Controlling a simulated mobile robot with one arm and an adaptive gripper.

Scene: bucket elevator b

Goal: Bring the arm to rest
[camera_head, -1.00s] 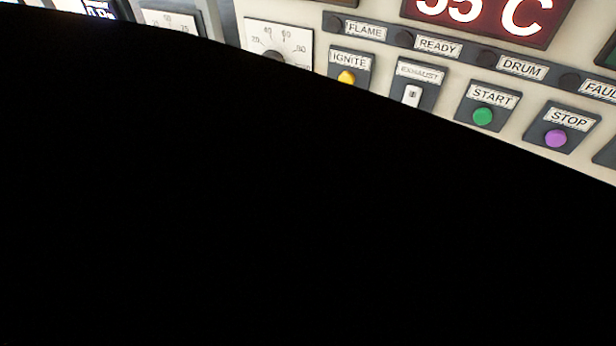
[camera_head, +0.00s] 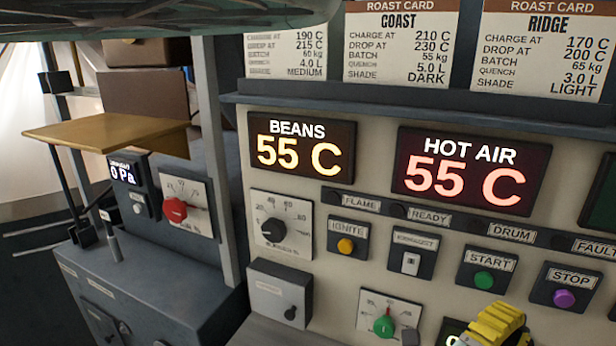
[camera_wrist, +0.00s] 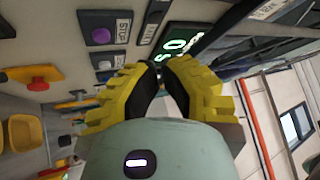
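My gripper (camera_head: 497,325) shows at the bottom right of the head view as a yellow ribbed finger, low in front of the control panel (camera_head: 440,285). In the wrist view, my gripper (camera_wrist: 162,70) has two yellow fingers with black pads. Their tips come in close together and hold nothing that I can see. The panel carries a green START button (camera_head: 484,281) and a purple STOP button (camera_head: 564,298). The purple button also shows in the wrist view (camera_wrist: 101,36), beyond the left finger and apart from it. The rest of my arm is mostly out of view.
The BEANS display (camera_head: 300,150) and HOT AIR display (camera_head: 470,172) both read 55 C. Dials, an orange IGNITE button (camera_head: 345,246) and a white EXHAUST switch (camera_head: 410,262) sit below. A wooden shelf (camera_head: 100,130) juts out at left. Roast cards (camera_head: 400,45) line the top.

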